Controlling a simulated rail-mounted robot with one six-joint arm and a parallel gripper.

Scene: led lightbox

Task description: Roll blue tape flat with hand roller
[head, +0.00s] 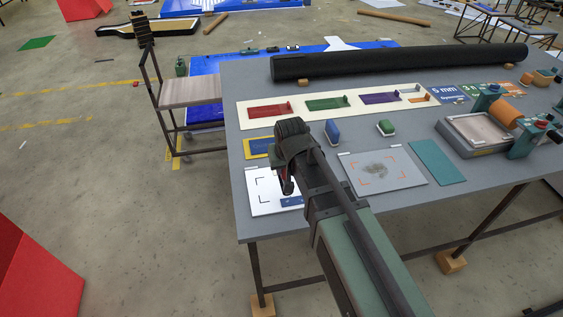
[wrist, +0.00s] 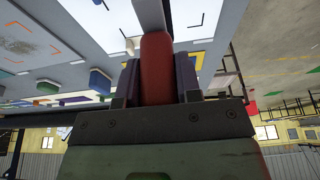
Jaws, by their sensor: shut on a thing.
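My gripper (head: 290,148) is above the left front of the grey table, pointing down. In the wrist view my gripper (wrist: 157,70) is shut on the red handle of the hand roller (wrist: 157,65); a grey metal part extends beyond it. A little red of the roller (head: 284,180) shows below my gripper in the head view; its rolling end is hard to make out. The white panel (head: 263,204) with black corner marks lies beneath. A blue strip, seemingly the blue tape (head: 291,202), lies at its right front, partly hidden by my arm. I cannot tell whether the roller touches it.
A grey plate (head: 410,174) with orange corner marks and a teal mat (head: 437,161) lie to the right. Blue (head: 332,132) and green (head: 386,128) blocks stand behind. A cream tool tray (head: 335,104) and black roll (head: 400,65) lie farther back. A machine (head: 475,135) stands at right.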

